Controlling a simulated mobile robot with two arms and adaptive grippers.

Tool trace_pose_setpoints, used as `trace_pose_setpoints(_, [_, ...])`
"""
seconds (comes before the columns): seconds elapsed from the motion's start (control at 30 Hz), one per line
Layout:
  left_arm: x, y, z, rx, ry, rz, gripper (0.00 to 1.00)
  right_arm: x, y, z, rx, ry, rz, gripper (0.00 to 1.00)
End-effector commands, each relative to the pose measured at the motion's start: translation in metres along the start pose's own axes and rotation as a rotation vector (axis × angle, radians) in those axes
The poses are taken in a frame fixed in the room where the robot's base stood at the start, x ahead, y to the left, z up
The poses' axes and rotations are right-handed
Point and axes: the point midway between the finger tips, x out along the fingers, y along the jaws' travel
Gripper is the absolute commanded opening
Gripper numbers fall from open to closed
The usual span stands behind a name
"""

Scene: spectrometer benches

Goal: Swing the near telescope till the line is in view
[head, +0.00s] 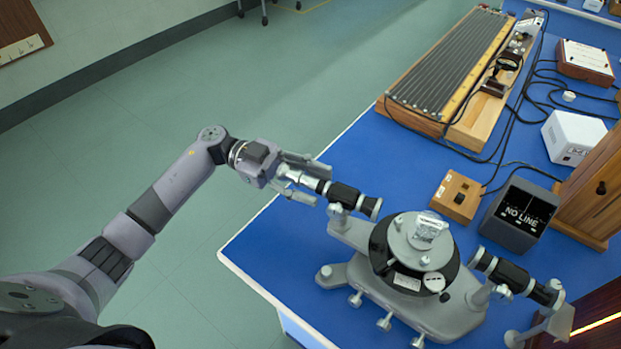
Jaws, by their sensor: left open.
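A grey spectrometer (405,280) stands near the front corner of the blue bench, with a round black and grey table carrying a small clear block (430,228). One black and silver tube, a telescope (343,194), points out to the left toward my arm. A second black tube (517,276) sits on the right side, toward a glowing slit. My left gripper (298,179) is open, its fingers on either side of the silver outer end of the left telescope; I cannot tell if they touch it. A dark display box (522,214) reads "NO LINE". My right gripper does not show.
A wooden board with long grey bars (455,70) lies at the back of the blue bench (340,135). A small wooden box (457,196), a white box (573,137), a wooden cabinet (600,190) and black cables crowd the right side. Green floor lies open at left.

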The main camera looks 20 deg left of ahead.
Motion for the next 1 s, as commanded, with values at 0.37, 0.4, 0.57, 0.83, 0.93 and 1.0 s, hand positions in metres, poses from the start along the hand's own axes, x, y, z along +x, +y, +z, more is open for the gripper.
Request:
trace_pose_setpoints(0.37, [0.0000, 0.0000, 0.0002, 0.000, 0.000, 0.000, 0.30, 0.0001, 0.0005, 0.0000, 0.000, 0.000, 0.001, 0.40])
trace_pose_setpoints(0.4, [0.0000, 0.0000, 0.0002, 0.000, 0.000, 0.000, 0.27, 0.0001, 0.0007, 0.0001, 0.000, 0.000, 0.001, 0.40])
trace_pose_setpoints(0.57, [-0.0001, -0.0001, 0.0001, 0.000, 0.000, 0.000, 0.17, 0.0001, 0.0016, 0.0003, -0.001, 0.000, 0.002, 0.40])
trace_pose_setpoints(0.83, [-0.0002, -0.0001, 0.0000, 0.000, -0.001, 0.000, 0.00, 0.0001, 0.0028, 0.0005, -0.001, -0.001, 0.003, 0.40])
trace_pose_setpoints(0.93, [-0.0003, -0.0001, 0.0000, 0.001, -0.001, 0.000, 0.00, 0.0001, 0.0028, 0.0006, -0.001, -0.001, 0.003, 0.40])
trace_pose_setpoints(1.0, [-0.0003, -0.0002, -0.0001, 0.001, -0.001, 0.000, 0.00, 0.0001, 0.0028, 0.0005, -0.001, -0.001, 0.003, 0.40])
